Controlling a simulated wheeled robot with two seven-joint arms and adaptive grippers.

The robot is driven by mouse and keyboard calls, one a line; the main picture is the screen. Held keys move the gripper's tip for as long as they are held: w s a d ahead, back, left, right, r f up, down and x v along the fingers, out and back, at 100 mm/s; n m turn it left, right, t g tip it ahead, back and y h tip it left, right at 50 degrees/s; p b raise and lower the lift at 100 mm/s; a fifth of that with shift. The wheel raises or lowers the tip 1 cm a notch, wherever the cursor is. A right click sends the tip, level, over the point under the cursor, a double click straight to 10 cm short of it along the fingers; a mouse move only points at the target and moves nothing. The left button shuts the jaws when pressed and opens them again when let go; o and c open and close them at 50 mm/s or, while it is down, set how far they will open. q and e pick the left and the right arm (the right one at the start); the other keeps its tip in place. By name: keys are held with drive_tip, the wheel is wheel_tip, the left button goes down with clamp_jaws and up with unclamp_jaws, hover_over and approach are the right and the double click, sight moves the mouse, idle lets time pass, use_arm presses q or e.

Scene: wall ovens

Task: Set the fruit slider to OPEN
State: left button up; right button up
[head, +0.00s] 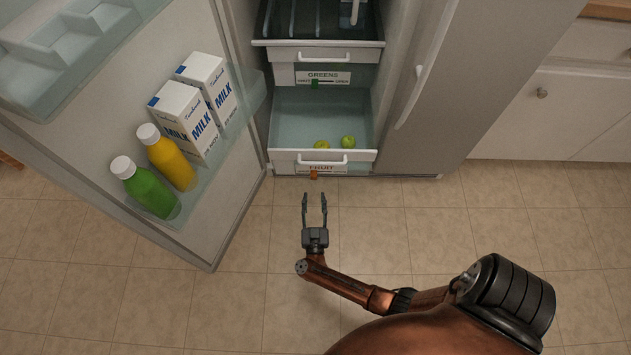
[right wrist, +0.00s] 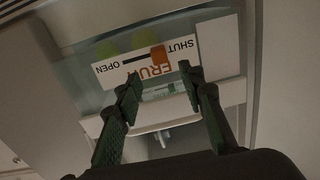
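The fruit drawer (head: 290,157) is at the bottom of the fridge, with a FRUIT label on its front. My right gripper (head: 314,198) is open and empty, in front of and apart from the slider. Its fingertips also show in the right wrist view (right wrist: 158,82), beside the label's lettering. My left gripper is not in view.
The GREENS drawer (head: 322,56) with a green slider (head: 314,84) is above. Two green fruits lie in the fruit drawer. The open fridge door (head: 235,190) at left holds milk cartons (head: 185,118) and bottles (head: 148,187). Tiled floor (head: 420,235) is clear at right.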

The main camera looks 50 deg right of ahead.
sight(314, 178)
drive_tip(key=shift+g, duration=0.4)
drive_tip(key=b+x, duration=0.3)
drive_tip(key=x, duration=0.4)
drive_tip(key=shift+a+f, duration=0.1)
drive_tip(key=shift+f, duration=0.05)
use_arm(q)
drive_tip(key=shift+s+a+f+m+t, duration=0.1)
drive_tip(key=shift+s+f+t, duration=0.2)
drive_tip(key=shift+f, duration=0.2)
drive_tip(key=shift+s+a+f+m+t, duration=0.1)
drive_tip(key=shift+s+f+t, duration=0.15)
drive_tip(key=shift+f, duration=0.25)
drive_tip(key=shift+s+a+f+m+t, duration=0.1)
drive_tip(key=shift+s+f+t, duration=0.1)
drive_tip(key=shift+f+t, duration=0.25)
use_arm(e)
drive_tip(key=shift+w+d, duration=0.45)
drive_tip(key=shift+w, duration=0.05)
drive_tip(key=shift+r, duration=0.25)
drive_tip(key=shift+c, duration=0.3)
clamp_jaws()
